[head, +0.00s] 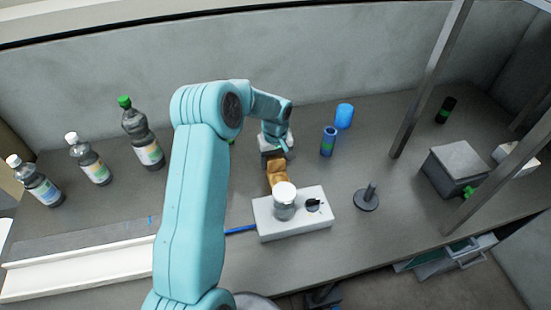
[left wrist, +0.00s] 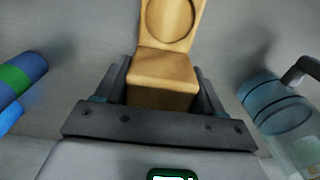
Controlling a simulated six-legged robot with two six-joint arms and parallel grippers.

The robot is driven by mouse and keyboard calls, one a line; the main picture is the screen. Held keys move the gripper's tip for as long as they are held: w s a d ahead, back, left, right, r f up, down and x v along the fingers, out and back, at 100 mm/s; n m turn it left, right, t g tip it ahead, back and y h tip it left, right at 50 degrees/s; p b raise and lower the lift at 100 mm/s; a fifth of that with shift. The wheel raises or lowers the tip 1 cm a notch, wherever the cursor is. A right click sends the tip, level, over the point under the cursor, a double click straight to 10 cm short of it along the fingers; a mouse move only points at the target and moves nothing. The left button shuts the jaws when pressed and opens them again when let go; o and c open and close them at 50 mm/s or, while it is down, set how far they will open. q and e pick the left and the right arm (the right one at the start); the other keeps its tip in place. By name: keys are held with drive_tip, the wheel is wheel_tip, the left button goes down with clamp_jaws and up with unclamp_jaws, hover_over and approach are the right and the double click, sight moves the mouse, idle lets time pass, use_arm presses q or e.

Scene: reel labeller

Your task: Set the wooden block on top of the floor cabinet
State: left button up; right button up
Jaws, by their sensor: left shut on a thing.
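The wooden block (head: 276,172) is light brown and held in my left gripper (head: 273,156) over the middle of the bench, just behind a pale grey box. In the left wrist view, the two dark fingers of the gripper (left wrist: 163,88) are shut on the near end of the block (left wrist: 166,68). The block has a round recess in its far part. Whether it touches the bench is unclear. What looks like the floor cabinet (head: 448,257), grey and teal with a handle, shows partly below the bench's front edge at the right. My right gripper is not seen.
The pale grey box (head: 262,225) bears a white-capped jar (head: 284,203). A dark blue cylinder (head: 328,142) and a light blue one (head: 344,116) stand right of my gripper. Several bottles stand at the left. Metal posts (head: 430,80) and a grey bin (head: 455,168) are at the right.

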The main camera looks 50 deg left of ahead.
use_arm(q)
drive_tip(key=shift+f, duration=0.15)
drive_tip(key=o, duration=1.2)
drive_tip(key=shift+o, duration=0.2)
